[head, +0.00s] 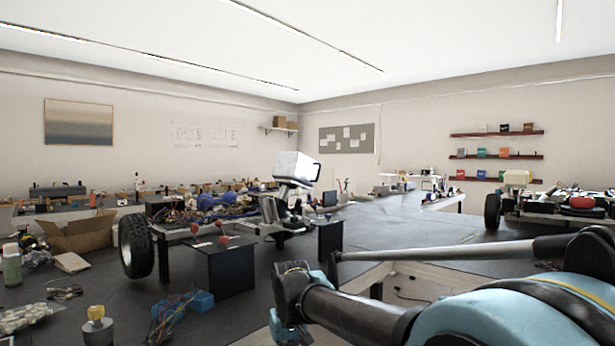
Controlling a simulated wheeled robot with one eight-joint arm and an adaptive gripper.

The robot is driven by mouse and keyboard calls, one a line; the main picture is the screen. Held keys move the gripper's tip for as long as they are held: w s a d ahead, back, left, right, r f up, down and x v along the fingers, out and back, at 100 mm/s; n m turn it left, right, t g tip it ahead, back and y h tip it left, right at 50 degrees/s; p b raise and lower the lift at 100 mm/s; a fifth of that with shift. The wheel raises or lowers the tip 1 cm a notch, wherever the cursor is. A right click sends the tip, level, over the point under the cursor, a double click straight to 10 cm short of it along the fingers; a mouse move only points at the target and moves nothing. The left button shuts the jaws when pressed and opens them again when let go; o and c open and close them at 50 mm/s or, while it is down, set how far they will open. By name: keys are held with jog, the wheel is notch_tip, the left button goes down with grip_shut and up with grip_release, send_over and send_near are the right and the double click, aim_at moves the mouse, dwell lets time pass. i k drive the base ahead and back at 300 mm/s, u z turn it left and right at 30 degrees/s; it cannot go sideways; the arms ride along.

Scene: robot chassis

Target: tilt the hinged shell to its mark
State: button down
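A white, box-like shell (297,167) sits tilted on a grey, jointed mount at the front end of a wheeled robot chassis (205,228), left of centre. It appears to be the hinged shell, but its hinge is too small to make out. I cannot make out a mark for it. My arm (350,312) reaches in from the lower right, and its dark elbow-like joint (290,292) is well in front of and below the shell, apart from it. My gripper is not visible; the arm passes out of sight at the bottom edge.
A black box-shaped stand (226,266) and a smaller one (329,240) stand by the chassis. A second wheeled chassis (560,205) is right. The dark surface between is mostly clear.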

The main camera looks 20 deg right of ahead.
aim_at(294, 169)
jog(key=z, duration=2.05)
jog(key=k, duration=1.3)
jog(key=u, duration=0.7)
jog(key=i, duration=1)
